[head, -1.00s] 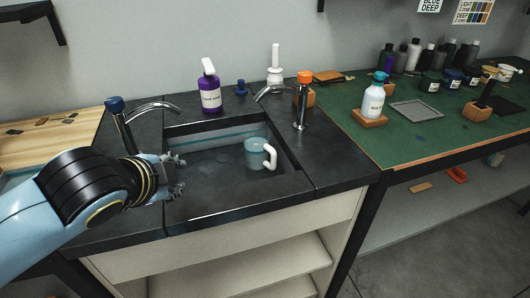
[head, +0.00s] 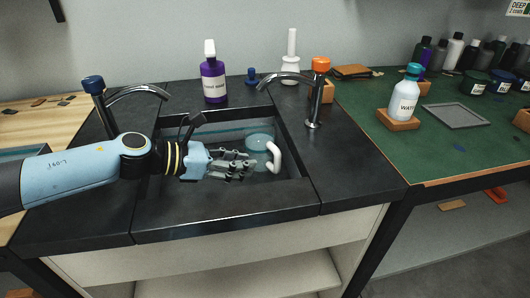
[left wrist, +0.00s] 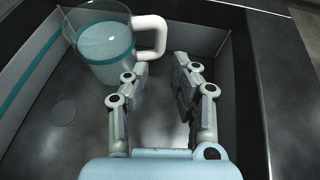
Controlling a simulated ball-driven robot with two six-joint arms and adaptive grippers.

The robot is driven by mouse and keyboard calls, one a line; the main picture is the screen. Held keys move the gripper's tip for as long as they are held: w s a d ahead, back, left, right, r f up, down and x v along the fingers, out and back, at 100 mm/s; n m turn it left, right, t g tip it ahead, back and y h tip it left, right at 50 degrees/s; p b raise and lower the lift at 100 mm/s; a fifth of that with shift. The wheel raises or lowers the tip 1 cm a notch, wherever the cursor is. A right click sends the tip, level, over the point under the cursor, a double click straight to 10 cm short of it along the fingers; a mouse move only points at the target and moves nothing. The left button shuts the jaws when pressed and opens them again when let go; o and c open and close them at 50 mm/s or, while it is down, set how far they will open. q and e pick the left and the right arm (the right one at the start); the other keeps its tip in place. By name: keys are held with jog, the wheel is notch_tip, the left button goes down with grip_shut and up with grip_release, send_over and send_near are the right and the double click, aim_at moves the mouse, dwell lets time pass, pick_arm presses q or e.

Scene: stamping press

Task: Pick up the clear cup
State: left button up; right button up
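The clear cup (head: 259,142) stands upright in the sink basin, with a teal band and a white handle (head: 275,156) on its right side. It looks to hold some liquid. My left gripper (head: 248,164) is over the basin in front of the cup, its fingers pointing right toward the handle. In the left wrist view the gripper (left wrist: 160,75) is open, with an empty gap between its fingers. There the clear cup (left wrist: 100,42) is beyond the left finger, and its white handle (left wrist: 151,38) lies ahead of the gap. My right gripper is not in view.
The dark sink (head: 225,229) has raised basin walls around the cup. Two chrome taps, one blue-topped (head: 93,85) and one orange-topped (head: 320,65), stand at its sides. A purple soap bottle (head: 214,80) stands behind. The green workbench (head: 376,155) is at right.

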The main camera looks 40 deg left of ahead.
aim_at(270, 161)
pick_arm(q)
jog(key=shift+x, duration=1)
jog(key=x, duration=0.2)
jog(key=r+p+x, duration=0.1)
jog(key=x, duration=0.1)
jog(key=shift+w+d+f, duration=0.1)
jog(key=shift+w+d, duration=0.15)
jog(key=shift+w, duration=0.15)
jog(key=shift+w+d+f, duration=0.2)
jog(key=shift+w, duration=0.1)
grip_shut()
